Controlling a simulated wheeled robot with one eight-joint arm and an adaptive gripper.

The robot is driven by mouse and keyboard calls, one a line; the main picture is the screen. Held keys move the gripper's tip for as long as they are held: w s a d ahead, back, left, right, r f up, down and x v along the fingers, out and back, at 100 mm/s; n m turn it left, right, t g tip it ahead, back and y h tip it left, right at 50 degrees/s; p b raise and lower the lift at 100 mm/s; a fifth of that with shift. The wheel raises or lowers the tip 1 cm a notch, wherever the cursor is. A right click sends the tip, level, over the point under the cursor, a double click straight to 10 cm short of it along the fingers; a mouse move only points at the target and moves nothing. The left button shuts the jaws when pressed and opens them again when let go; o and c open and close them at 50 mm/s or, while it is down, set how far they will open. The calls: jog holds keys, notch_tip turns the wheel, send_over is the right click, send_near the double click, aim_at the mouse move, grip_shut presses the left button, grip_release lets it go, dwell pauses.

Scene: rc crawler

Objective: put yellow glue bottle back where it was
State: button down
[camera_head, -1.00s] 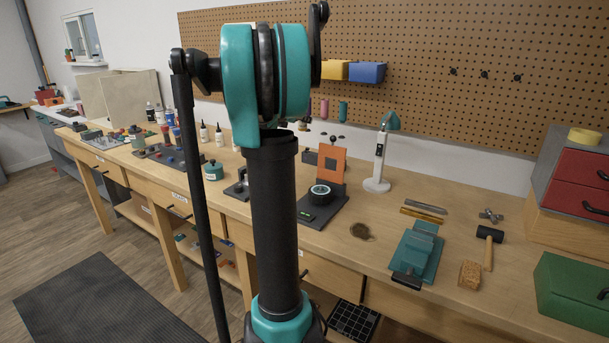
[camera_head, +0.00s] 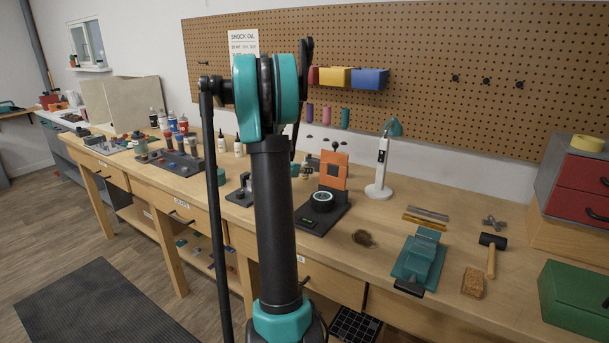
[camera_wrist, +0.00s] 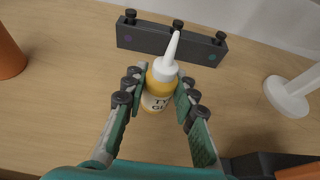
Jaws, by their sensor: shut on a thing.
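The yellow glue bottle (camera_wrist: 157,88) shows in the wrist view, with a yellow-orange body, a pale label and a long white nozzle. My gripper (camera_wrist: 160,94) is shut on it, with a green-padded finger on each side of its body. The nozzle points toward the dark bar behind it. The bottle is over bare bench top; I cannot tell whether its base touches the wood. In the head view my arm hides most of this area, and I cannot make out the bottle there.
A dark bar with black knobs (camera_wrist: 172,42) lies just beyond the bottle. An orange cylinder (camera_wrist: 9,54) is to the left and a white round base (camera_wrist: 288,98) to the right. An orange panel (camera_head: 334,170) and a white lamp (camera_head: 379,170) stand on the bench (camera_head: 450,272).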

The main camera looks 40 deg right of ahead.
jog(key=shift+f, duration=0.95)
jog(key=c, duration=1.2)
grip_release()
jog(key=shift+a+r, duration=0.1)
jog(key=shift+a, duration=0.1)
jog(key=v, duration=1.1)
jog(key=shift+s+a+r, duration=0.15)
jog(key=shift+s+a, duration=0.05)
jog(key=shift+s, duration=0.05)
